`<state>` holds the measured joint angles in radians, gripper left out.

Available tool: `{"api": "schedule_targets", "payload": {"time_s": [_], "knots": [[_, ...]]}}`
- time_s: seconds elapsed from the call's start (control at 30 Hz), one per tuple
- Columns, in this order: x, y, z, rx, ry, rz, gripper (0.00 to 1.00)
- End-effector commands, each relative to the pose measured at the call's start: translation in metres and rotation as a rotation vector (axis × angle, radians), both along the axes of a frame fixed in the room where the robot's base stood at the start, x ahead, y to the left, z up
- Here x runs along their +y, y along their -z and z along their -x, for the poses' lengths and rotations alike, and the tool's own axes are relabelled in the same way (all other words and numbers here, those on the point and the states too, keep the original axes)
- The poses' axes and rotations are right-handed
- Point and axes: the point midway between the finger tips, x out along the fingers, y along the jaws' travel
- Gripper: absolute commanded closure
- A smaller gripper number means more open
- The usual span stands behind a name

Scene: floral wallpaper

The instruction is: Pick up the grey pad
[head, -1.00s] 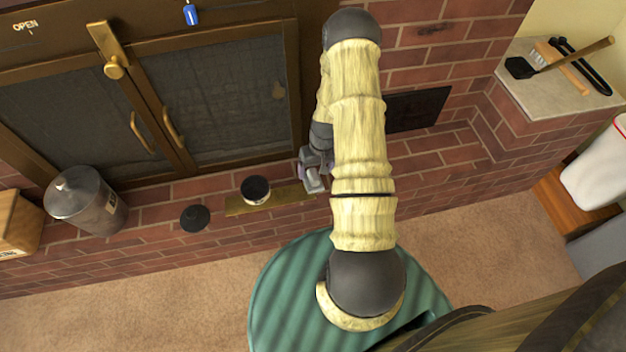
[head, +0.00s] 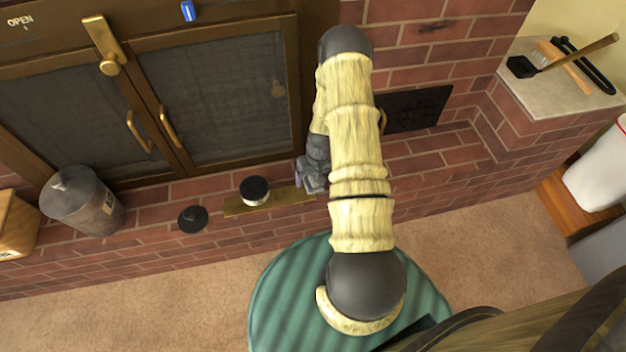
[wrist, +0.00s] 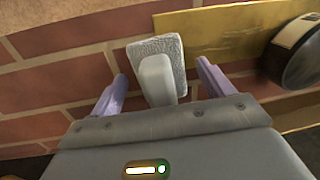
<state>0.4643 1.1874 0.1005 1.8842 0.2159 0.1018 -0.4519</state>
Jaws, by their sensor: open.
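The grey pad (wrist: 175,48) shows in the wrist view as a light grey, rough-textured square with a smooth pale handle-like block on its near side. It lies at the left end of a brass-coloured strip on the brick ledge. My gripper (wrist: 161,85) is open, with one purple finger on each side of the pad's near part. I cannot tell whether the fingers touch it. In the head view my gripper (head: 312,178) is at the right end of the strip, and the pad cannot be made out there.
A round black-and-white jar (head: 254,190) stands on the brass strip (head: 285,197), close to my gripper. A black lid-like disc (head: 193,219) and a grey canister (head: 84,203) are further left. Brown-framed doors (head: 225,95) stand behind. A brush (head: 570,67) lies on the right ledge.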

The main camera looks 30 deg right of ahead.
Motion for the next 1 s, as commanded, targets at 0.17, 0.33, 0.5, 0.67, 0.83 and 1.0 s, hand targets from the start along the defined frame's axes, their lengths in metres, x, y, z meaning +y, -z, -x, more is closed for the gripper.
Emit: {"api": "schedule_targets", "payload": {"time_s": [0.17, 0.33, 0.5, 0.67, 0.83, 1.0], "knots": [[0.000, 0.000, 0.000, 0.000, 0.000, 0.000, 0.32], [0.000, 0.000, 0.000, 0.000, 0.000, 0.000, 0.65], [0.000, 0.000, 0.000, 0.000, 0.000, 0.000, 0.74], [0.000, -0.004, 0.000, -0.001, 0.000, 0.000, 0.74], [0.000, -0.023, -0.001, -0.002, 0.000, 0.001, 0.74], [0.000, -0.057, 0.000, -0.002, -0.001, 0.001, 0.74]]}}
